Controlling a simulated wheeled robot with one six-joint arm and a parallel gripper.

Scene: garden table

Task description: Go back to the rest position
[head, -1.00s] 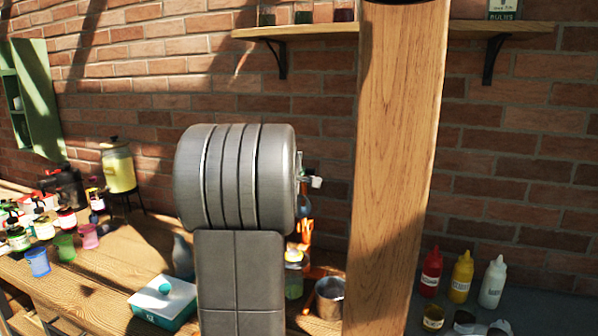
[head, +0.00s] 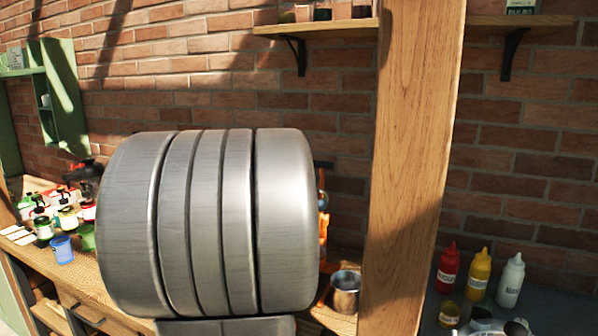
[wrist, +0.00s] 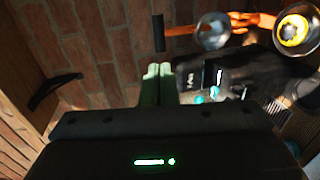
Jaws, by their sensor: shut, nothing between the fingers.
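My gripper (wrist: 157,84) shows in the wrist view as two pale green fingers lying together, with nothing between them. It points toward the brick wall (wrist: 95,45), apart from the objects at the upper right. In the head view my grey arm link fills the middle, and the gripper is hidden behind it.
A wooden post (head: 415,170) stands right of my arm. A metal cup (head: 345,292) is beside it. Red (head: 447,270), yellow (head: 479,275) and white (head: 510,281) squeeze bottles stand right. A blue cup (head: 62,249) and several small jars crowd the table's left. A shelf (head: 318,28) hangs above.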

